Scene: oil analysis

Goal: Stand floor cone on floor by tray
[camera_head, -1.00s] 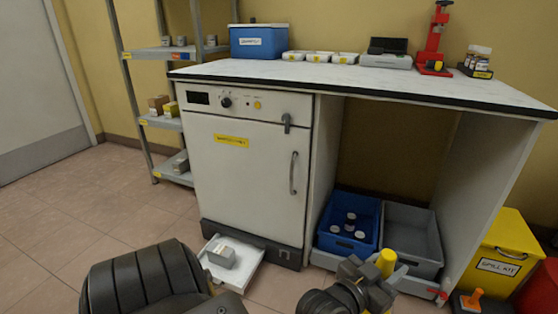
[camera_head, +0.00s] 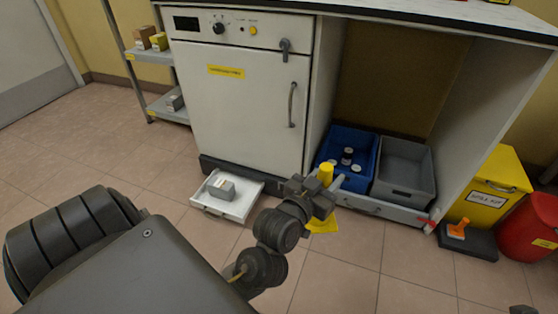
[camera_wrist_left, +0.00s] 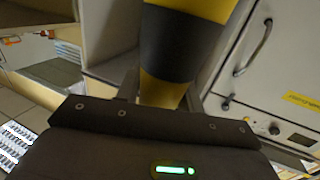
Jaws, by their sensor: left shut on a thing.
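My left gripper (camera_head: 312,197) is shut on the yellow-and-black floor cone (camera_head: 326,172). The cone's yellow tip shows above the fingers and part of its yellow base (camera_head: 323,227) below them; the middle is hidden. The cone looks upright in the head view, but I cannot tell whether its base touches the floor. The cone's yellow and black bands fill the top middle of the left wrist view (camera_wrist_left: 180,45). A low white tray (camera_head: 240,208) with a small grey box on it sticks out at the cabinet's foot, left of the cone. My right gripper is not in view.
A blue bin (camera_head: 326,150) with several bottles and a grey bin (camera_head: 404,192) stand under the bench, behind the cone. A yellow spill-kit box (camera_head: 484,200), an orange-handled tool (camera_head: 458,229) and a red bin (camera_head: 527,232) are at right. Tiled floor in front is clear.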

